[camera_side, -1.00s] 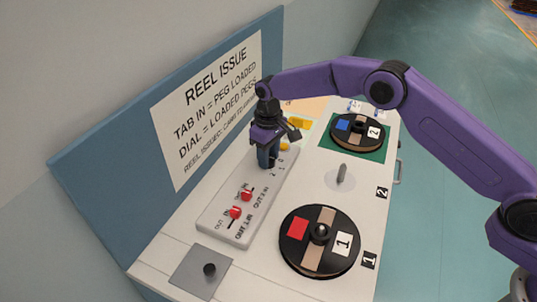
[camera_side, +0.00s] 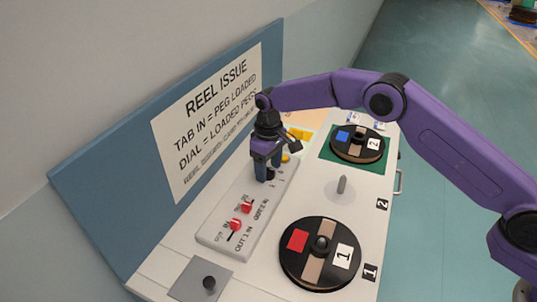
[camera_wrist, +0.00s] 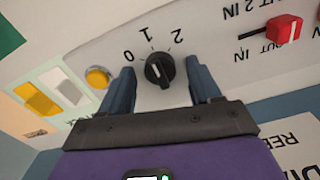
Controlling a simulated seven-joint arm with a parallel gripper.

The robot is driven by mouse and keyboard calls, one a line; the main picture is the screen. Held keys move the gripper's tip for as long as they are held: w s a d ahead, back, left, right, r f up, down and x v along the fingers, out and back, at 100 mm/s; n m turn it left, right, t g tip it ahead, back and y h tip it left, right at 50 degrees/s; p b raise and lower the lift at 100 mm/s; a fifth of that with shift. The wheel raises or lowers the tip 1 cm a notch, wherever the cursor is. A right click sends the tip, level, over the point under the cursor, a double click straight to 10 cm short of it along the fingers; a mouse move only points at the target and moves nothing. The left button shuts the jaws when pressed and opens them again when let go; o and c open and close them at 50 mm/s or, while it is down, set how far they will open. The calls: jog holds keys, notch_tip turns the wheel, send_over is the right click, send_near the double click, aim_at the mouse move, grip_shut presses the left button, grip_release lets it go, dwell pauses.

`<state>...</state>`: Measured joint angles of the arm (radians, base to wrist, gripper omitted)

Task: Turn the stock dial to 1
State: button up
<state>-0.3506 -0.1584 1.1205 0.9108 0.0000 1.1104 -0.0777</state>
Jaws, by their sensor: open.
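The stock dial (camera_wrist: 160,70) is a small black knob with a white mark on a grey panel. The numbers 0, 1 and 2 are printed around its far side in the wrist view. I cannot tell for sure which number the mark points to. My gripper (camera_wrist: 158,78) is open, with one blue finger on each side of the dial and a visible gap to both. In the side view my gripper (camera_side: 266,164) is at the far end of the panel, and the dial (camera_side: 270,175) shows dark below the fingers.
Two red sliders (camera_side: 246,207) (camera_side: 235,224) sit on the near part of the panel (camera_side: 218,238). A red-marked reel 1 (camera_side: 320,284) and blue-marked reel 2 (camera_side: 358,157) lie to the right, with a bare peg (camera_side: 342,185) between. A yellow button (camera_wrist: 97,77) is beside the dial.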

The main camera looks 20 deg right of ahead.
aim_at(269, 169)
notch_tip(269, 169, up, 17)
jog(key=shift+r, duration=0.15)
dwell(0.4)
dwell(0.5)
jog(key=s+d+r+n, duration=0.2)
jog(key=s+r, duration=0.2)
jog(key=s, duration=0.6)
jog(key=s+d+f+n, duration=0.1)
jog(key=s+d+f, duration=0.1)
jog(key=s+d, duration=0.5)
jog(key=s+d+f+n, duration=0.1)
jog(key=s+d+f, duration=0.1)
jog(key=s+d, duration=0.6)
jog(key=s+d+f+n, duration=0.1)
jog(key=s+d+f, duration=0.2)
jog(key=s, duration=1.4)
jog(key=d, duration=0.4)
jog(key=shift+d+n, duration=0.4)
